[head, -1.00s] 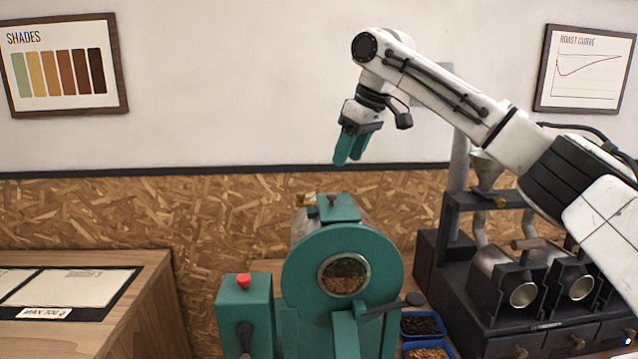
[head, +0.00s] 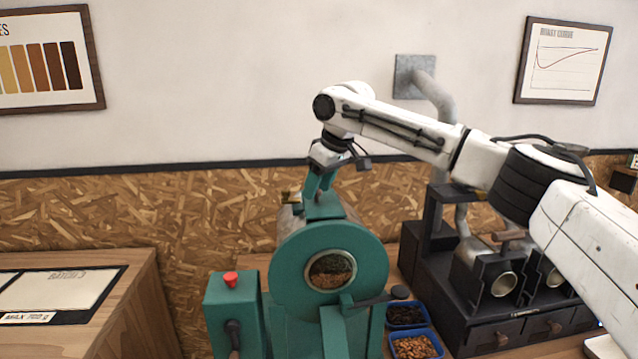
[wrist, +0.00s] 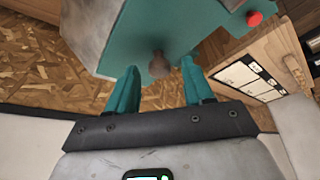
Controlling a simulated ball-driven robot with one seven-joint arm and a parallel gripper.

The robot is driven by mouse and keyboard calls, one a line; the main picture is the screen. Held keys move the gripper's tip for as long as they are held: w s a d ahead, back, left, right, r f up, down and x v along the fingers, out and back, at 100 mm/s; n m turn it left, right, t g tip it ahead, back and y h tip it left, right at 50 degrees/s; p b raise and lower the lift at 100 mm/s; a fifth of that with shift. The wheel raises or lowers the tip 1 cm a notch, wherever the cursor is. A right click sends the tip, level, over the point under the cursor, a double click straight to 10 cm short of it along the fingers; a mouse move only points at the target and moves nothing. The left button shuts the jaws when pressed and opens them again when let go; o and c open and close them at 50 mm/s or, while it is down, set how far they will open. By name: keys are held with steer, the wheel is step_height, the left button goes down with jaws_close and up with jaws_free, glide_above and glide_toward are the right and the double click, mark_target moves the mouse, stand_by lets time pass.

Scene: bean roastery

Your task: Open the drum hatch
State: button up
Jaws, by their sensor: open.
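The teal drum roaster (head: 290,265) stands in the middle of the head view, its round window showing beans inside. The teal hatch (head: 330,209) lies on top of the drum and looks shut. My gripper (head: 318,190) points down just above the hatch, open, and partly hides the hatch top. In the wrist view a dark round knob (wrist: 159,66) stands on the teal hatch (wrist: 135,45). It shows between the two teal fingers of my gripper (wrist: 158,80); I cannot tell whether they touch it.
A teal control box with a red button (head: 230,279) stands left of the drum. Two blue trays of beans (head: 416,346) sit at its right. A dark sample roaster (head: 480,290) stands further right. A wooden counter (head: 130,310) is at the left.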

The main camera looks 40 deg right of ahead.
jaws_close()
stand_by(0.5)
